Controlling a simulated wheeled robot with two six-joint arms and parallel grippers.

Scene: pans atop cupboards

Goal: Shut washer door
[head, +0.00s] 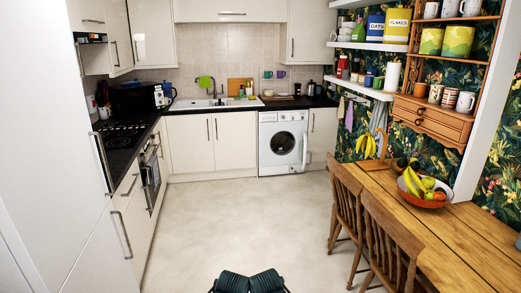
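The white washer (267,160) stands under the dark counter at the back of the kitchen, right of the white cupboards. Its round opening (282,143) looks dark. The washer door (304,151) appears swung out to the right, seen nearly edge-on as a thin white curve at the washer's right side. It is too small to tell the exact angle.
The pale floor (230,225) is clear from me to the washer. A wooden table (450,235) with a fruit bowl (425,195) and two wooden chairs (390,240) stand on the right. Counters with a black hob (118,134) and an oven (150,180) line the left.

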